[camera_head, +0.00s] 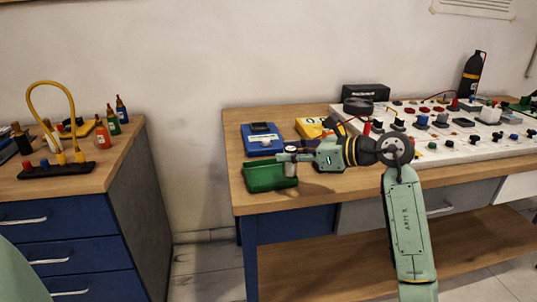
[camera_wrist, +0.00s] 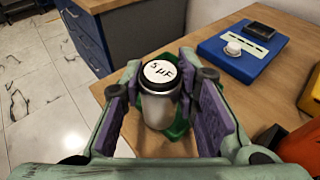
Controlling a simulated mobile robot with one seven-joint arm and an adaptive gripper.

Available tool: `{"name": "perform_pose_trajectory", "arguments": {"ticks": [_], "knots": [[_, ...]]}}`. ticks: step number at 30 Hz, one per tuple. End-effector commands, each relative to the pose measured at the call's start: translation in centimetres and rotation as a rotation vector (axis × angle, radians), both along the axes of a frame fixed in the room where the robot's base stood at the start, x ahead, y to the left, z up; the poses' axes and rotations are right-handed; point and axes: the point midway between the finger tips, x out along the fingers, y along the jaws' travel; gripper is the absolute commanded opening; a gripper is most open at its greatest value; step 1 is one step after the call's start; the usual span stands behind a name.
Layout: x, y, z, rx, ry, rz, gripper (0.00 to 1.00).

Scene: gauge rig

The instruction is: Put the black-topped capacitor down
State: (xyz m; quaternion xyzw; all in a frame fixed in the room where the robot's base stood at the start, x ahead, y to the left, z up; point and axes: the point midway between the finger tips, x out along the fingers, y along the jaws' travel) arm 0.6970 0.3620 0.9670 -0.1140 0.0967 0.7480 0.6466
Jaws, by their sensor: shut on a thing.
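The black-topped capacitor (camera_wrist: 160,108) is a silver can with a black rim and a white disc marked "5 µF" on top. My gripper (camera_wrist: 163,92) is shut on it, with a purple pad on either side, and the can looks upright. In the head view my gripper (camera_head: 290,157) holds the capacitor (camera_head: 291,169) over or in front of the green tray (camera_head: 262,180) at the table's left end. In the wrist view the green tray (camera_wrist: 181,129) shows behind and below the can, mostly hidden. I cannot tell whether the can touches it.
A blue meter (camera_head: 262,138) and a yellow device (camera_head: 310,127) stand behind the tray on the wooden table (camera_head: 237,150). A white board (camera_head: 455,145) with many parts fills the right. A blue drawer cabinet (camera_head: 65,235) stands left across a gap.

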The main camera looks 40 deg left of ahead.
Motion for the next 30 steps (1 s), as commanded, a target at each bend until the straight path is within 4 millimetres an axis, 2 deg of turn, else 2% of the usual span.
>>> {"name": "perform_pose_trajectory", "arguments": {"ticks": [1,3,9,14,21,30], "knots": [[0.0,1.6,0.3,-0.001,0.004,0.005,0.00],[0.1,3.3,0.1,0.001,0.003,0.003,0.00],[0.5,6.7,-0.4,0.000,0.002,-0.001,0.00],[0.6,7.3,-1.1,0.000,0.003,-0.002,0.00],[0.6,7.3,-3.9,0.001,0.003,-0.002,0.00],[0.6,7.3,-4.3,0.000,-0.001,-0.002,0.00]]}}
